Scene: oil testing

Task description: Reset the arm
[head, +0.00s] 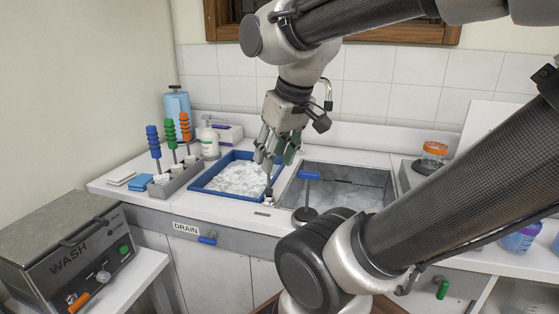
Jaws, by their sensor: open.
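My gripper (268,158) hangs pointing down above the right edge of the blue tray, near the sink's left corner. Its fingers are spread and I see nothing between them. A small light-coloured fitting (270,197) sits just below the fingertips; I cannot tell whether they touch it. My arm comes in from the upper right and its lower link crosses the right side of the head view, hiding part of the counter.
The blue tray (203,187) holds white foamy content. The sink (341,172) has a blue-handled tool (308,177) at its front. A rack (170,186) holds several coloured-handled brushes. A WASH machine (62,241) stands front left. An orange-lidded jar (433,152) stands right.

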